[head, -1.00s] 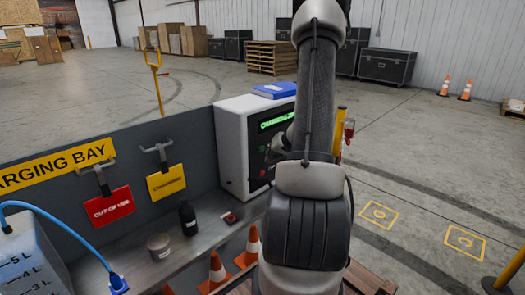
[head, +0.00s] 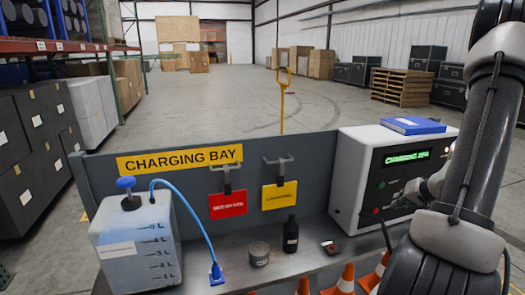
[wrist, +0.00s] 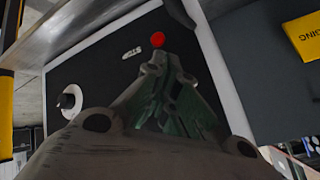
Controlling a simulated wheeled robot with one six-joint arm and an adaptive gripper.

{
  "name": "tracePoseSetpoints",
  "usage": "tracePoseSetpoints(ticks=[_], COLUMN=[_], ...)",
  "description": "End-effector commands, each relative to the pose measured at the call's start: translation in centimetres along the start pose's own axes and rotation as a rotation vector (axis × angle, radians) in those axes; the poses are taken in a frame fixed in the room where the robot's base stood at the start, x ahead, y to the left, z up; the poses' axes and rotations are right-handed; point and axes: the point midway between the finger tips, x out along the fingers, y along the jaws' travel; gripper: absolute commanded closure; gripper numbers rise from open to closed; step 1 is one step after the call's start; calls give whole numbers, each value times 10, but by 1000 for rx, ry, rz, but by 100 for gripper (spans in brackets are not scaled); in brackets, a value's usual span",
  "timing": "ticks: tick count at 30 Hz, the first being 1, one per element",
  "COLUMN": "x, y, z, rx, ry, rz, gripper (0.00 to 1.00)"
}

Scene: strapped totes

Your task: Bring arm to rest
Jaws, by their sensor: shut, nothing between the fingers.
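My arm (head: 478,150) rises at the right edge of the head view, in front of the charger (head: 352,185), a white box with a dark front panel and a lit green display. My gripper (wrist: 160,75) fills the lower middle of the wrist view. Its fingers are together with nothing between them. They point at the dark panel, just below a red button (wrist: 158,39) with the label STOP beside it. I cannot tell whether the fingertips touch the panel. A white knob (wrist: 70,101) is at the left of the panel. The arm hides part of the charger's right side in the head view.
On the grey bench stand a water canister (head: 137,245) with a blue hose, a tin (head: 259,254) and a black bottle (head: 291,234). Red (head: 228,204) and yellow (head: 279,196) tags hang on the back wall. Orange cones (head: 346,279) stand in front. The floor behind is open.

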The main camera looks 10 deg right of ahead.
Motion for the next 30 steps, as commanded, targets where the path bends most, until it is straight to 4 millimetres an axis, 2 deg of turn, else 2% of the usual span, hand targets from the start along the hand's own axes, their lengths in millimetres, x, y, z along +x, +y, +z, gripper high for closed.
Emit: tracePoseSetpoints(ticks=[5, 8, 11, 15, 20, 24, 30], x=[-1, -7, -25, -70, -132, -188, -256], y=[-4, -10, -18, -48, -88, -114, -139], z=[3, 27, 59, 90, 118, 135, 139], rx=[172, 298, 403, 448, 367, 207, -116], ry=[-12, -94, -213, -390, -576, -671, -648], rz=[-22, -56, -77, -71, 9, 130, 275], gripper=[100, 100, 100, 100, 100, 100, 100])
